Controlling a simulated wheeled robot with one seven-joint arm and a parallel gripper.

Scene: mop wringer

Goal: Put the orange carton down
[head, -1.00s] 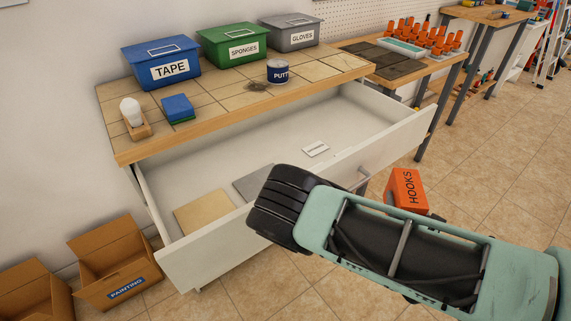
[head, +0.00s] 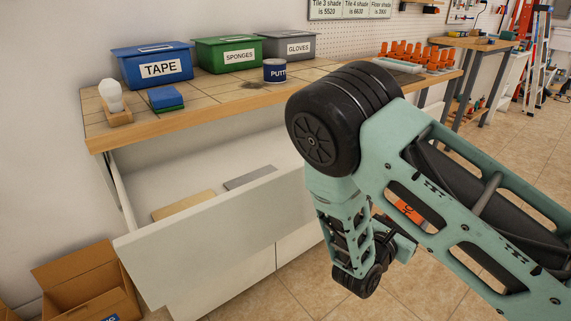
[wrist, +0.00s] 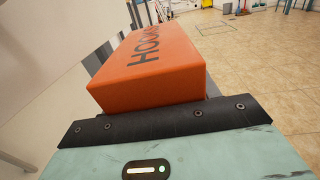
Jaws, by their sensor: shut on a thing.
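The orange carton (wrist: 150,65), marked HOOKS, fills the middle of the wrist view just beyond my gripper (wrist: 160,112). My gripper is shut on it. My fingertips are hidden there by my own arm. I cannot tell from these views whether the carton touches anything below it.
A white drawer (head: 220,235) stands open below a tiled bench top (head: 215,97). A tan tile (head: 184,205) and a grey tile (head: 250,177) lie inside. The bench top holds bins labelled TAPE (head: 155,68), SPONGES (head: 228,55) and GLOVES (head: 289,46). A cardboard box (head: 85,284) is at lower left.

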